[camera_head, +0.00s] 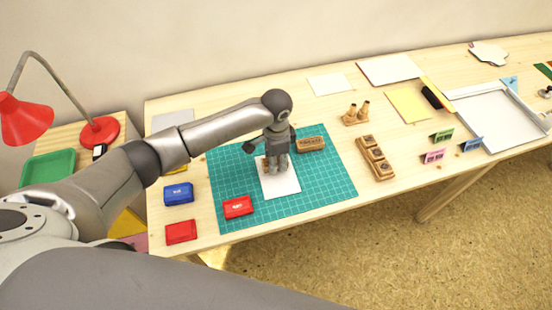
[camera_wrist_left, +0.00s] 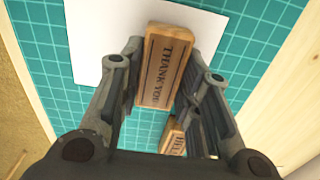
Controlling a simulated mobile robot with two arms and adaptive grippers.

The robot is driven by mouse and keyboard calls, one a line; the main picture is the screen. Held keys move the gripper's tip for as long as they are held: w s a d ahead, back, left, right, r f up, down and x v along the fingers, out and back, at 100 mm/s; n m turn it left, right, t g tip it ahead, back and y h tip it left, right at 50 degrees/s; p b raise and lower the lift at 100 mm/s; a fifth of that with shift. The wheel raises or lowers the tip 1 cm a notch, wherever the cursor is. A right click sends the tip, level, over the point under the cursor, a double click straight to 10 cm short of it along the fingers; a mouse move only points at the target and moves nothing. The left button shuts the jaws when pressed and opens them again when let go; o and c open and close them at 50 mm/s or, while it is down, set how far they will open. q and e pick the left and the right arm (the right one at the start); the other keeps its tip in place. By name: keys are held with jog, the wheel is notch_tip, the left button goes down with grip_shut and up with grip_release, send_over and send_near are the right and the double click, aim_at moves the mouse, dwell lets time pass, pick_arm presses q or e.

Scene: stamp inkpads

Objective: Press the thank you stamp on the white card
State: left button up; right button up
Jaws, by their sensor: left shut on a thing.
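The thank you stamp (camera_wrist_left: 165,67) is a wooden block with dark lettering, seen between the fingers of my left gripper in the left wrist view. My left gripper (camera_head: 277,168) is shut on it and points down over the white card (camera_head: 284,187). In the head view the gripper largely hides the stamp. The card lies on the green cutting mat (camera_head: 322,188) and also shows behind the stamp in the left wrist view (camera_wrist_left: 100,35). I cannot tell whether the stamp touches the card. My right gripper is not in view.
Another wooden stamp (camera_head: 311,144) lies on the mat beside the card. A red inkpad (camera_head: 238,207) is on the mat's left part; a blue inkpad (camera_head: 179,194) and another red one (camera_head: 181,232) are left of the mat.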

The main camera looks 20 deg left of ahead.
pick_arm(q)
jog(key=shift+f, duration=0.25)
jog(key=shift+f, duration=0.3)
dwell(0.4)
dwell(0.7)
jog(key=shift+s+f, duration=0.15)
dwell(0.9)
dwell(0.5)
jog(key=shift+p, duration=0.35)
jog(key=shift+r+p, duration=0.65)
jog(key=shift+p, duration=0.1)
jog(key=shift+r, duration=0.1)
